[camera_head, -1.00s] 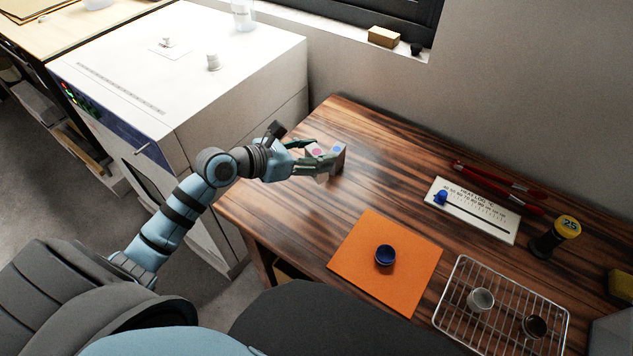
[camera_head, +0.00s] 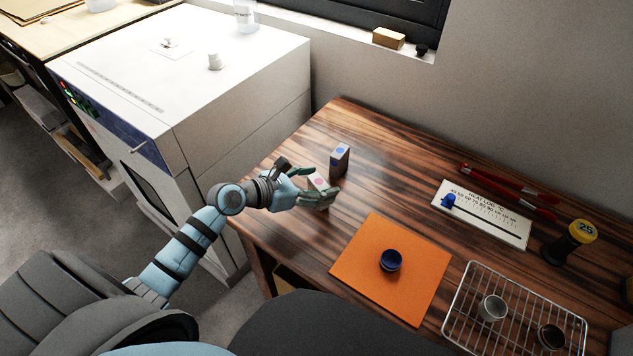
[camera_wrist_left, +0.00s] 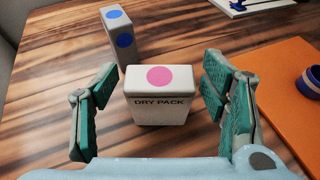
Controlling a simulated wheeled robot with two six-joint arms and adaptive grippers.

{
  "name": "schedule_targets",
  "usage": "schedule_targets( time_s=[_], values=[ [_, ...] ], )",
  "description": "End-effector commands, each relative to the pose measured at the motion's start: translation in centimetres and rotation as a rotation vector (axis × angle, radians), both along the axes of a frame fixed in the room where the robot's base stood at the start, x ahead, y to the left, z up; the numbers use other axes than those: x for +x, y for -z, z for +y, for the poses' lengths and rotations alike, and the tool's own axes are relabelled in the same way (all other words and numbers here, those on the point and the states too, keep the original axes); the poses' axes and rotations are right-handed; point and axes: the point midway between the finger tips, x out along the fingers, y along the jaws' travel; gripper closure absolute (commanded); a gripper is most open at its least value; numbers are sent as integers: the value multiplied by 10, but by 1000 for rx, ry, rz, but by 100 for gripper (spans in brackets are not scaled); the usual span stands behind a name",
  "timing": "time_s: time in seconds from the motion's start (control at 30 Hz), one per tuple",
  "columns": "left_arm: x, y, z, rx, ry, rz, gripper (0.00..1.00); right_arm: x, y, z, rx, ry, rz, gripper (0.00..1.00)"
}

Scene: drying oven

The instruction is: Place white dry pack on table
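A white dry pack (camera_wrist_left: 156,99) with a pink dot on top and "DRY PACK" lettering stands upright, seemingly on the table (camera_head: 290,215). It also shows in the head view (camera_head: 318,183), partly hidden by my fingers. My left gripper (camera_head: 318,196) is open around it. In the left wrist view (camera_wrist_left: 157,100) the green-padded fingers stand on either side of the pack, with a gap on both sides. My right gripper is not in view.
An orange mat (camera_head: 365,285) with a blue cup (camera_head: 390,260) lies to the right. Beyond are a wire rack (camera_head: 455,335) with two small cups, a heat log board (camera_head: 500,225), red tongs (camera_head: 515,186) and a yellow-topped weight (camera_head: 567,240). The white oven (camera_head: 245,75) stands at left.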

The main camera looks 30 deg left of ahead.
Motion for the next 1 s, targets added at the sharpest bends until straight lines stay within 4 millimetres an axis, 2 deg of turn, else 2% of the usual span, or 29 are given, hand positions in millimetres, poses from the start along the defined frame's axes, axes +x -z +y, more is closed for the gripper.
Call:
schedule_targets(
  time_s=[0.37,0.47,0.73,0.83,1.0],
  values=[
    [-3,-6,2,2,-1,1,31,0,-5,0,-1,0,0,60],
    [-17,-11,11,6,0,2,31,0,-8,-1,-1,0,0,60],
    [-77,-40,44,8,7,8,31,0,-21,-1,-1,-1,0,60],
    [-89,-46,52,4,5,2,31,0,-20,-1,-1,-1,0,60],
    [-96,-50,56,2,0,3,31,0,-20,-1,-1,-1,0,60]
  ],
)
